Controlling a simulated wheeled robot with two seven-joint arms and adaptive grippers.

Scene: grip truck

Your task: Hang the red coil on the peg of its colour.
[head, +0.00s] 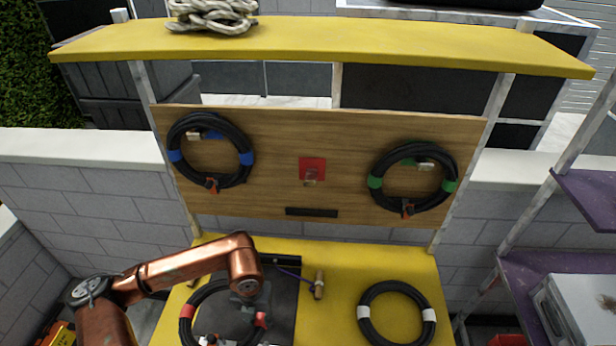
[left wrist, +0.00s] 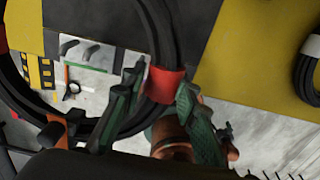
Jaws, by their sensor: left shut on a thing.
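The red coil (head: 187,311), a black cable loop with red bands, is at the bottom left over the yellow bench. It also shows in the left wrist view (left wrist: 166,84). My left gripper (head: 256,303) is shut on the coil's right side at a red band; its green fingers (left wrist: 162,88) flank that band in the left wrist view. I cannot tell whether the coil touches the bench. The red peg (head: 311,176) on its red plate is bare, mid-board, above and right of the gripper. My right gripper is not in view.
A blue-banded coil (head: 246,158) and a green-banded coil (head: 375,182) hang either side of the red peg on the wooden board (head: 270,135). A white-banded coil (head: 363,312) and a hammer (head: 319,285) lie on the bench (head: 340,262). A yellow shelf (head: 380,40) overhangs the board.

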